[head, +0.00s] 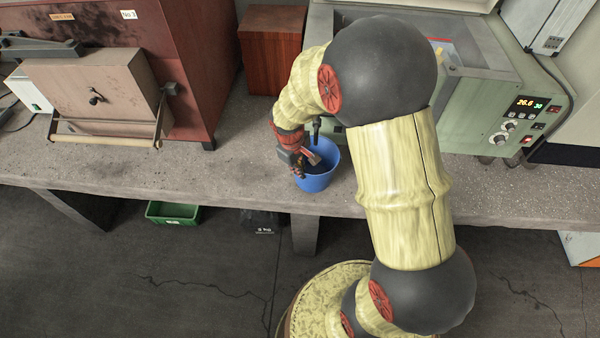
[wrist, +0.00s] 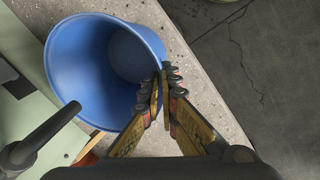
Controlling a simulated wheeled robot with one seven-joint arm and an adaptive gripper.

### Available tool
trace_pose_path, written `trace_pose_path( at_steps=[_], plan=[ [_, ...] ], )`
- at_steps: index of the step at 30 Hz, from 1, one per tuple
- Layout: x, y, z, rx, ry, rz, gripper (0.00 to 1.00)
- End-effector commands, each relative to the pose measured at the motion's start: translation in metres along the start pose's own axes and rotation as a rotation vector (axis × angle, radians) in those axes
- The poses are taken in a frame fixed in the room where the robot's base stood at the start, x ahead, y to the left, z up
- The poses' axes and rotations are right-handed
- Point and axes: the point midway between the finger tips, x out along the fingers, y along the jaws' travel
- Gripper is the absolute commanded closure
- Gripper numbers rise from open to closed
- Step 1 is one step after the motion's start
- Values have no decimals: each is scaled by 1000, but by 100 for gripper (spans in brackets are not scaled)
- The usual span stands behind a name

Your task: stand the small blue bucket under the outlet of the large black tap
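The small blue bucket (head: 322,180) is upright at the bench's front part, its open mouth facing up; it also shows in the wrist view (wrist: 88,50). It looks empty. My gripper (head: 304,161) is at the bucket's left rim in the head view. In the wrist view my gripper (wrist: 165,88) has its fingers close together on the bucket's wall, one inside and one outside. A black tap (head: 316,127) is just behind the bucket. In the wrist view the tap's spout (wrist: 52,127) overlaps the near rim. I cannot tell whether the bucket touches the bench.
The concrete bench (head: 230,165) has free room left of the bucket. A red-brown furnace (head: 110,85) stands left, a reddish-brown block (head: 270,48) at the back, and a green instrument (head: 490,90) right. A green crate (head: 172,213) is on the floor.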

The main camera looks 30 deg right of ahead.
Motion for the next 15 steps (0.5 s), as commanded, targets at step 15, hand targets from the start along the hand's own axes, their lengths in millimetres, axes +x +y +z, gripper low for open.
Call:
trace_pose_path(
  at_steps=[15],
  plan=[
    [38, 6, -9, 1, 0, 0, 100]
  ],
)
